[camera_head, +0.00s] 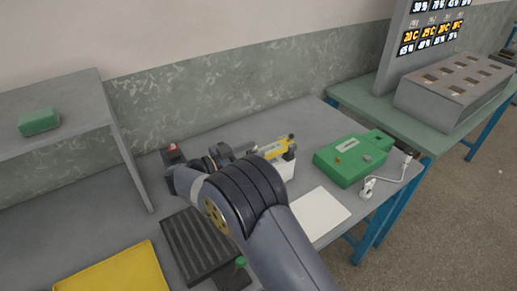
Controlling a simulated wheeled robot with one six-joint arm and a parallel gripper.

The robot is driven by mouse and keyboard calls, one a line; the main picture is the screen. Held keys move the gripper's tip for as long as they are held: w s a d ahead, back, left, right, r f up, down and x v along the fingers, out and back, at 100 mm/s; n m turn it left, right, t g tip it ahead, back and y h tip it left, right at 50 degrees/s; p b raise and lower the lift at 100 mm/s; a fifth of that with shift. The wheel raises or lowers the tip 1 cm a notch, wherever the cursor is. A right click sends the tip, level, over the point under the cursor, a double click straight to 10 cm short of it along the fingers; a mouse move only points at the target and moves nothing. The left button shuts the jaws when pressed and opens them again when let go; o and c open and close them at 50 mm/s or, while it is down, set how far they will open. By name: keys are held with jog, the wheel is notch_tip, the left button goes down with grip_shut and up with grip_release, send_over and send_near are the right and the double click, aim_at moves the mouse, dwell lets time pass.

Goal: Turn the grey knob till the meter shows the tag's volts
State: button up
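A green box (340,169) lies on the grey bench at the right. A small grey knob (367,157) and an orange part (338,160) are on its top. A pale strip (347,147) there may be the meter; I cannot read it. I cannot make out a tag with volts. My gripper (290,148) is at the end of my arm, left of the green box and apart from the knob. Its fingers are too small and partly hidden to tell whether they are open. A white block (287,171) shows just below it.
A white sheet (320,213), white plug with cable (369,187), ribbed black mat (190,237) and yellow tray (115,273) lie on the bench. A shelf (70,96) holds a green block (38,121). A slotted grey box (430,104) and display panel (408,22) stand right.

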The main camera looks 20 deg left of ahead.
jog(key=v, duration=0.7)
jog(key=shift+s+a+b, duration=0.25)
jog(key=shift+b, duration=0.15)
jog(key=p+x, duration=0.1)
jog(key=x, duration=1)
jog(key=shift+p, duration=0.3)
jog(key=shift+s+a, duration=0.1)
